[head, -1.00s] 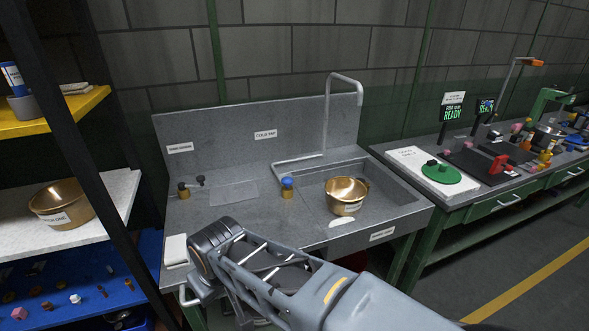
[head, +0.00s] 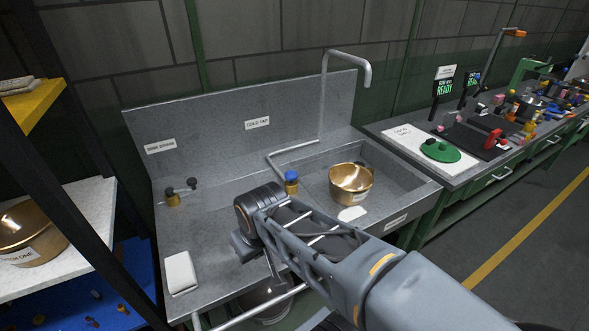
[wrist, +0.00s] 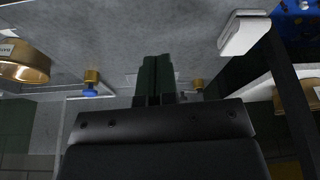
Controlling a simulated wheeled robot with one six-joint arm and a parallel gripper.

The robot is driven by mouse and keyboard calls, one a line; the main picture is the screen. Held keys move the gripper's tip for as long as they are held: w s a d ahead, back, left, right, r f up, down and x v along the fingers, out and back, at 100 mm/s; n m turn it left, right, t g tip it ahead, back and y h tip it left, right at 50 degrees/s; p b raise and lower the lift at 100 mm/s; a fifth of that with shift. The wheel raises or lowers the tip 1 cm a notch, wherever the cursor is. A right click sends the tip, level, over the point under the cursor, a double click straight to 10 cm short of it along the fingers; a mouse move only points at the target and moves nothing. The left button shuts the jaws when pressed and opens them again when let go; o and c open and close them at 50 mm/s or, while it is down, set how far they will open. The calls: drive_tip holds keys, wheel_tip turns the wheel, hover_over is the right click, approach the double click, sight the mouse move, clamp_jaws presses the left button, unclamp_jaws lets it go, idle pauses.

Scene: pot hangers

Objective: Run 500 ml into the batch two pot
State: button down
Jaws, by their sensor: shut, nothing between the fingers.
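A brass pot (head: 350,190) stands upright in the sink basin (head: 400,190), roughly below the end of the tall grey spout (head: 367,75). Its label is too small to read. The pot also shows in the wrist view (wrist: 25,68). The cold tap's blue knob (head: 291,175) sits on a brass valve left of the basin; in the wrist view the knob (wrist: 90,92) is left of my gripper. My gripper (wrist: 157,58) is shut and empty over the counter, apart from the knob. In the head view its fingers are hidden by my arm. Water inside the pot cannot be seen.
A second brass pot (head: 30,235) stands on the white shelf at left. A drain valve with dark knobs (head: 173,198) is on the counter's left. A white block (head: 180,272) lies at the front left. A bench (head: 475,175) with a green scale-like disc stands at right.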

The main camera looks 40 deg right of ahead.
drive_tip(key=w+d+r+p, duration=0.3)
drive_tip(key=w+d+r, duration=0.2)
drive_tip(key=w, duration=0.2)
wheel_tip(320, 180, up, 3)
drive_tip(key=m+p, duration=0.2)
drive_tip(key=p, duration=0.3)
hover_over(292, 174)
drive_tip(key=s, duration=0.4)
drive_tip(key=shift+s+a+h, duration=0.1)
drive_tip(key=shift+a+h, duration=0.2)
drive_tip(key=shift+f, duration=0.1)
drive_tip(key=p+x, duration=0.1)
drive_tip(key=x, duration=0.3)
drive_tip(key=p+x, duration=0.1)
drive_tip(key=x, duration=0.3)
drive_tip(key=p+x, duration=0.1)
drive_tip(key=x, duration=0.3)
drive_tip(key=shift+s+a+f, duration=0.1)
drive_tip(key=shift+s+f, duration=0.1)
drive_tip(key=shift+s, duration=0.05)
drive_tip(key=shift+f+p, duration=0.45)
drive_tip(key=shift+f, duration=0.3)
drive_tip(key=shift+f, duration=0.1)
